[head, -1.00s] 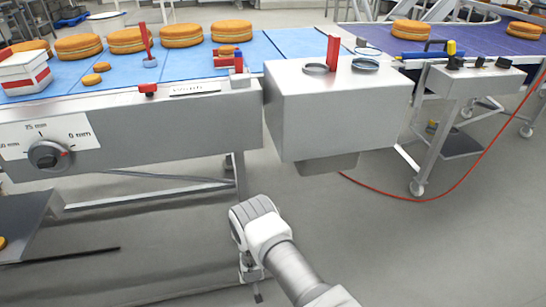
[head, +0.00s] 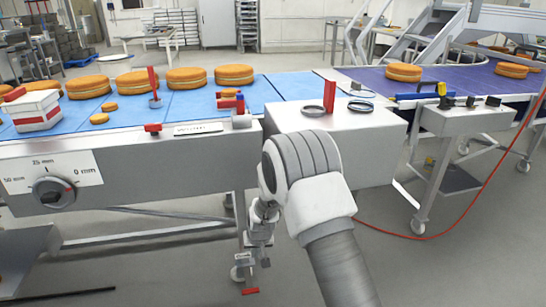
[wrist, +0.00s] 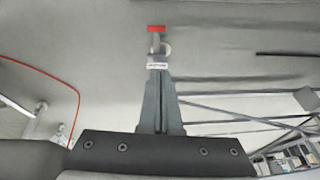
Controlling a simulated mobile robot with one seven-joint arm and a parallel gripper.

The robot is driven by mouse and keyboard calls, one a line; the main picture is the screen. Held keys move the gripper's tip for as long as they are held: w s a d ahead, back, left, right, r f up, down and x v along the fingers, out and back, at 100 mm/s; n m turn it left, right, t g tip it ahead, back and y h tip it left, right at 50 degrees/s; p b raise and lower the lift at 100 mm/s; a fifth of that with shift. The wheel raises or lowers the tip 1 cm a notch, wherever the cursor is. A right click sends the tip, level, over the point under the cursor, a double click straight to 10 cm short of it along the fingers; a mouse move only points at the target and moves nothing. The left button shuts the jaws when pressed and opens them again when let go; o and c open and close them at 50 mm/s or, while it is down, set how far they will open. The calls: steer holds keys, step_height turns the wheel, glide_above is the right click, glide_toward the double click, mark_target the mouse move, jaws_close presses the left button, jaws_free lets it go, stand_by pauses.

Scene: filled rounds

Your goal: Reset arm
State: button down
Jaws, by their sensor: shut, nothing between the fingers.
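My arm rises from the bottom of the head view, with a white and grey joint in front of the metal box. My gripper (head: 248,277) hangs down below that joint, in front of the conveyor frame and above the floor. In the wrist view my gripper (wrist: 157,55) points away from the camera, its dark fingers together, with red at the tip. It is shut and empty. Part of the wrist is hidden behind the arm joint in the head view.
The metal box (head: 382,150) stands close behind my arm. The blue conveyor (head: 190,103) carries several round cakes (head: 186,78) and a white and red box (head: 35,111). A red hose (head: 470,200) runs along the floor at right. A dial (head: 54,193) is at left.

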steer(key=d+v, duration=0.3)
steer(key=v, duration=1.1)
steer(key=w+d+f+v, duration=0.1)
steer(key=d+v, duration=0.2)
steer(key=v, duration=1)
steer(key=s+d+r+m+t, duration=0.1)
steer(key=s+d+r, duration=0.25)
steer(key=s, duration=0.45)
steer(key=s+d+r+h, duration=0.1)
steer(key=s+d+r, duration=0.25)
steer(key=s, duration=0.45)
steer(key=s+d+r+m+t, duration=0.1)
steer(key=s+d+r, duration=0.25)
steer(key=s, duration=0.45)
step_height(320, 180, up, 24)
steer(key=p, duration=2.4)
steer(key=shift+s+a+r, duration=0.15)
steer(key=shift+r, duration=0.1)
steer(key=shift+a+n, duration=0.15)
steer(key=shift+n, duration=0.15)
